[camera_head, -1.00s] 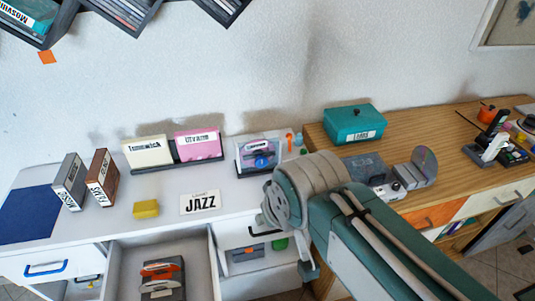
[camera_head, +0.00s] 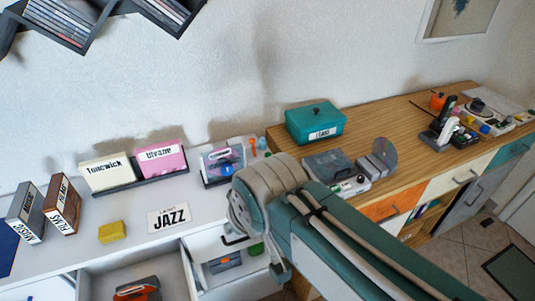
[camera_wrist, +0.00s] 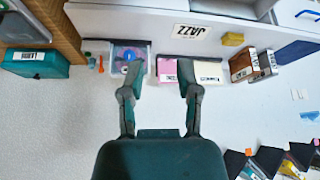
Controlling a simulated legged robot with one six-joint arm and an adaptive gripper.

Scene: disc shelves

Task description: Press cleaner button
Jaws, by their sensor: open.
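A grey device with an upright disc (camera_head: 383,152) stands on the wooden counter. A small light box with green and red spots (camera_head: 350,187), perhaps its buttons, sits at the counter's front edge, partly behind my arm. I cannot tell for sure which part is the cleaner button. My gripper (camera_wrist: 158,92) shows in the wrist view with its two fingers apart and nothing between them. That view is upside down and shows the wall and the white shelf's items beyond the fingers. In the head view my arm hides the gripper.
A teal box (camera_head: 315,122) and a dark flat case (camera_head: 327,165) are on the counter. The white cabinet holds a JAZZ card (camera_head: 173,216), a yellow block (camera_head: 112,232), and a pink case (camera_head: 160,157). Drawers stand open below.

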